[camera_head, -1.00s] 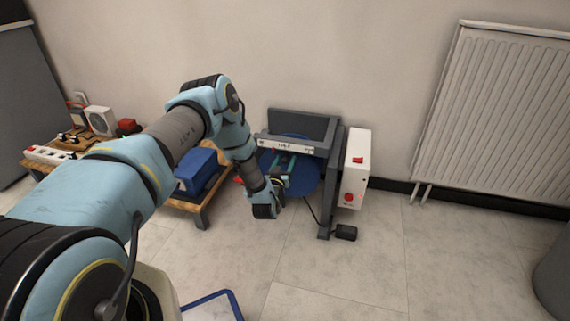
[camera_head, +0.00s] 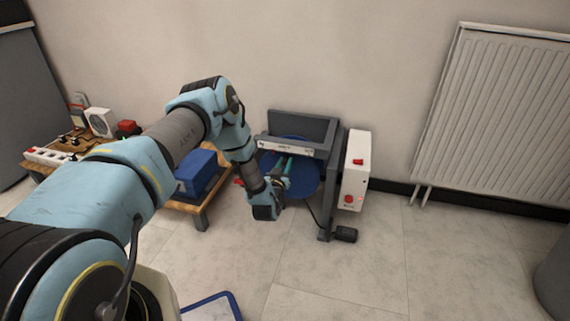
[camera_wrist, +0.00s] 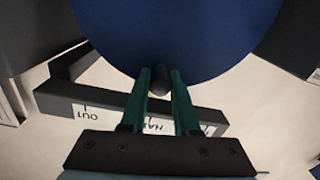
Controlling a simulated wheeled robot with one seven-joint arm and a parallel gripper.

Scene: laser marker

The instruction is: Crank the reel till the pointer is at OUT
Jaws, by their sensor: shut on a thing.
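The reel is a large blue disc (camera_head: 305,183) in a dark grey frame (camera_head: 325,195) against the wall. It fills the top of the wrist view (camera_wrist: 200,30). My gripper (camera_wrist: 159,76) has its teal fingers shut on a dark crank knob (camera_wrist: 160,82) in front of the lower edge of the disc in that view. The gripper (camera_head: 287,163) also shows against the disc in the head view. A white label strip (camera_head: 290,147) crosses the frame; in the wrist view it appears upside down, with OUT at its left end (camera_wrist: 87,112). I cannot make out the pointer.
A white box with red buttons (camera_head: 356,170) is fixed to the frame's right side, with a black pedal-like block (camera_head: 345,234) on the floor. A blue box (camera_head: 196,172) sits on a low wooden bench to the left. A radiator (camera_head: 500,110) hangs at right.

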